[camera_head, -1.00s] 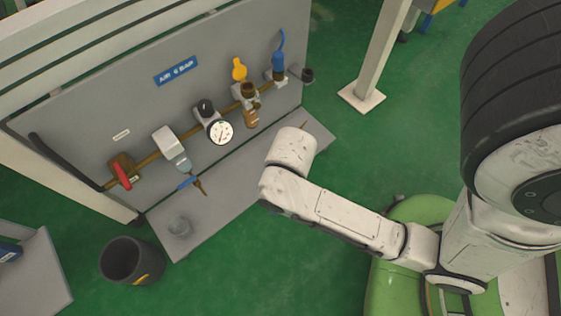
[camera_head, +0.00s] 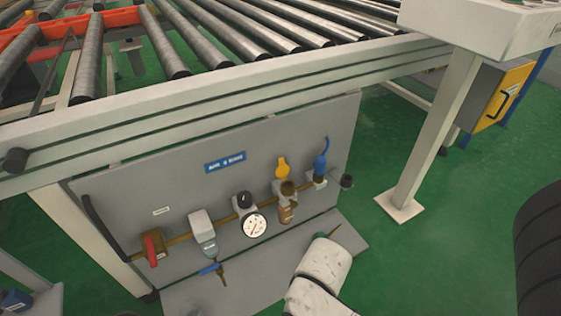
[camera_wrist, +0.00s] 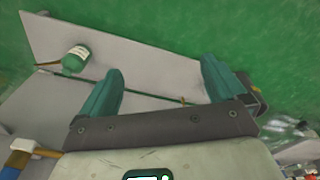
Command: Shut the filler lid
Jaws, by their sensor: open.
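On the grey air panel (camera_head: 130,215) in the head view, a yellow lid-like piece (camera_head: 282,167) stands up above a brown filler fitting (camera_head: 288,188). It looks raised, not lying over the opening. An amber bowl (camera_head: 285,213) hangs below the fitting. My gripper (camera_wrist: 165,88) shows in the wrist view with its two teal fingers wide apart and nothing between them. The lid is not clearly seen in the wrist view.
A dial gauge (camera_head: 254,226), a red-handled valve (camera_head: 153,248) and a blue fitting (camera_head: 320,167) share the pipe. A roller conveyor (camera_head: 240,32) overhangs the panel. A post (camera_head: 425,150) stands at right. A green bottle (camera_wrist: 76,58) lies on the grey shelf (camera_wrist: 150,50).

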